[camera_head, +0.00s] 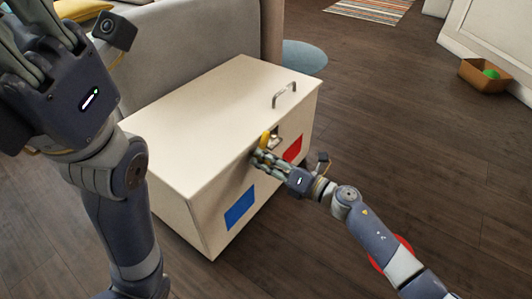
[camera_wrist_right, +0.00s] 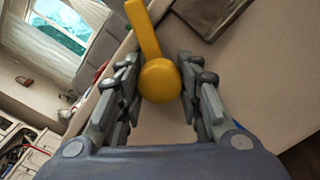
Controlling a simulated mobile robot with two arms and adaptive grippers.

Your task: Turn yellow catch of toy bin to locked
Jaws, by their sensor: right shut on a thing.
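The toy bin (camera_head: 190,120) is a cream box with a closed lid, a metal handle (camera_head: 284,94) on top, and a blue square (camera_head: 240,208) and a red square (camera_head: 293,148) on its front. The yellow catch (camera_head: 265,139) is on the front near the lid edge, between the squares; in the head view its arm points up. In the right wrist view the catch's round hub (camera_wrist_right: 160,80) sits between the fingers. My right gripper (camera_head: 258,160) is shut on the catch. My left gripper (camera_head: 22,50) is raised at the upper left, its fingertips partly cut off.
A grey sofa (camera_head: 180,50) stands behind the bin, with a yellow cushion (camera_head: 80,8). A blue round mat (camera_head: 303,57) lies behind the bin. A brown basket (camera_head: 485,78) with a green item is far right.

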